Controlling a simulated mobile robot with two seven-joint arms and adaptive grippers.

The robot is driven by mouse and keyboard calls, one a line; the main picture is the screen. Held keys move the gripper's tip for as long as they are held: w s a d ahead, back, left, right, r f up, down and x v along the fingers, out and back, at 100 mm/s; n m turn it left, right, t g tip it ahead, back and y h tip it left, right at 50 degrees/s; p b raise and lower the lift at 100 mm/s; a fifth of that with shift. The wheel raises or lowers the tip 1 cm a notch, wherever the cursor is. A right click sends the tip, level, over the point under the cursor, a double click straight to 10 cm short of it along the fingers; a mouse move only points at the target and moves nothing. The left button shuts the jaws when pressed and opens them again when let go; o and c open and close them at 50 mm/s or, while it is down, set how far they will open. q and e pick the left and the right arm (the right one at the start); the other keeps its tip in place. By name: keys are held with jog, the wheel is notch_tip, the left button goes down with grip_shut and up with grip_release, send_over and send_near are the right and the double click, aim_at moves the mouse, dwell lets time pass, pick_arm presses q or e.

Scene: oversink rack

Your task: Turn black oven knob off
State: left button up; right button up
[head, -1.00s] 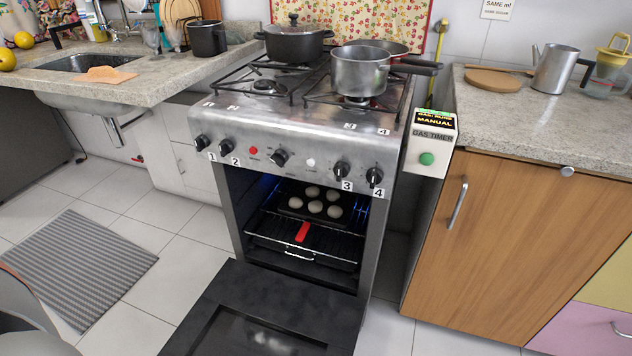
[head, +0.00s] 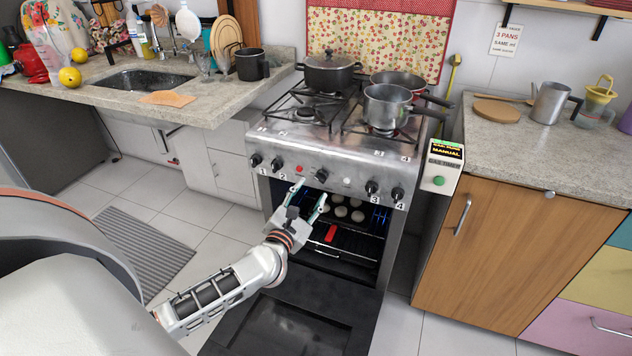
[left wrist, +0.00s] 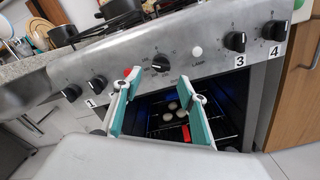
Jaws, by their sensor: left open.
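The black oven knob (head: 322,175) is in the middle of the stove's front panel, between a red button and a white button. In the left wrist view the knob (left wrist: 161,62) shows just beyond the fingertips. My left gripper (head: 308,196) is open and empty in front of the panel, a little below the knob. In the left wrist view its two teal-padded fingers (left wrist: 158,78) stand apart, with the knob between and beyond them. I see no clear contact with the knob. My right gripper is not in view.
The oven door (head: 290,325) hangs open below the arm. Pale round buns (head: 341,211) sit inside, with a blue glow at the sides. Black burner knobs (head: 371,188) flank the middle. Pots (head: 388,106) stand on top. A gas timer box (head: 440,167) is at the right.

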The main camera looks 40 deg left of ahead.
aim_at(321, 177)
pick_arm(q)
jog(key=x, duration=0.5)
jog(key=shift+w+b, duration=0.3)
jog(key=shift+w, duration=0.1)
jog(key=shift+c, duration=0.4)
jog(key=c, duration=1)
